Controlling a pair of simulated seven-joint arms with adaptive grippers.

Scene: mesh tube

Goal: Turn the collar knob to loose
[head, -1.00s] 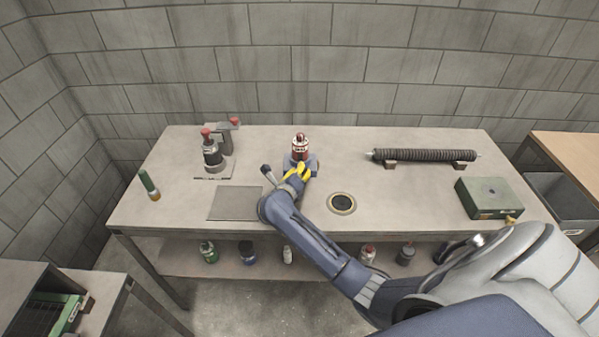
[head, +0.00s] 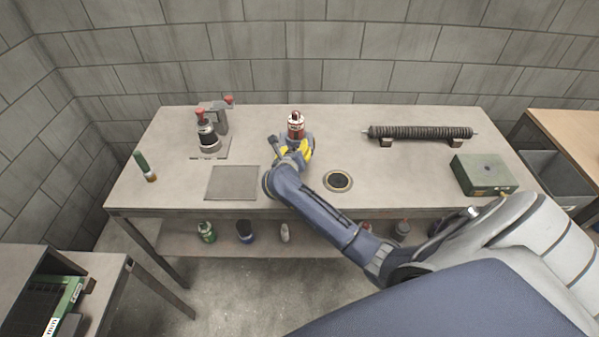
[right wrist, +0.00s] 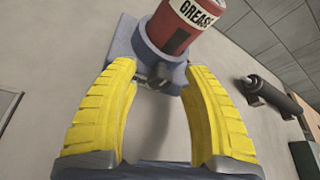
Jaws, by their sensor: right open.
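A red and white grease can (head: 296,128) stands upright in a blue-grey collar (head: 308,139) at the back middle of the bench. The can (right wrist: 185,28) and collar (right wrist: 122,45) also show in the right wrist view. A small dark knob-like part (right wrist: 158,76) sticks out of the collar's near side; its setting cannot be read. My right gripper (head: 297,150) is at the collar's near side. In the right wrist view its yellow fingers (right wrist: 161,72) are open, with the knob between their tips, apparently not gripped. My left gripper is not in view.
A bench-top device with red caps (head: 208,132) and a green-handled tool (head: 144,165) are at left. A flat grey plate (head: 232,183) and a round ringed hole (head: 338,181) lie in front. A dark ribbed roller (head: 420,132) and a green box (head: 483,174) are at right.

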